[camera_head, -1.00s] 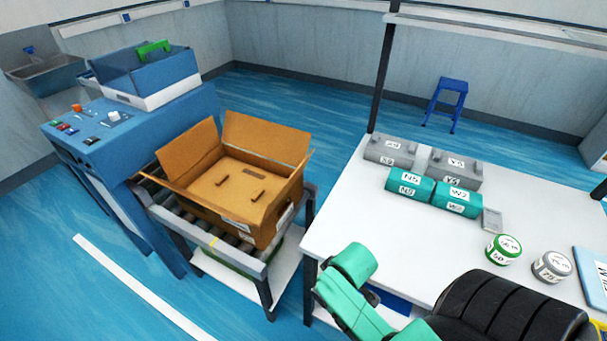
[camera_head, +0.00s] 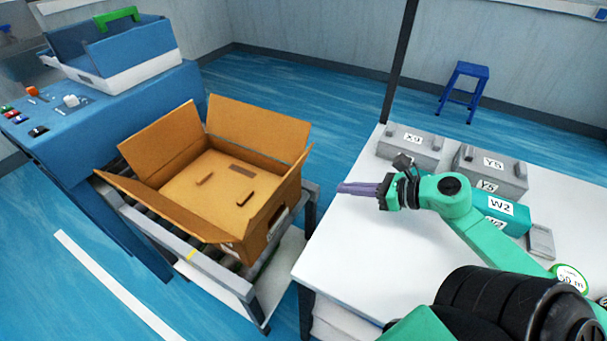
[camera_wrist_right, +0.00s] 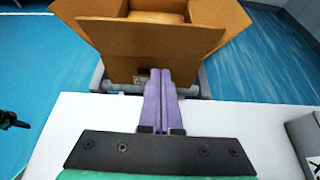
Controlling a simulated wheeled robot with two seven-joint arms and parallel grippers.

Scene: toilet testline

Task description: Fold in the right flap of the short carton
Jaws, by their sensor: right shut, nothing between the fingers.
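The short carton (camera_head: 233,238) is an open brown box on the roller stand, its flaps standing up or leaning outward. In the right wrist view the carton (camera_wrist_right: 128,68) is ahead, with a flap (camera_wrist_right: 160,38) facing me. My right gripper (camera_head: 342,188) is shut and empty, its purple fingers pointing left at the carton over the white table. A gap separates the fingertips from the flap in the head view. The gripper also shows in the right wrist view (camera_wrist_right: 160,72).
The white table (camera_head: 350,250) lies under my right arm, with grey boxes (camera_head: 490,172) and a teal box (camera_head: 505,212) behind it. A blue machine (camera_head: 100,120) stands left of the roller stand (camera_head: 205,262). A blue stool (camera_head: 465,90) is far back.

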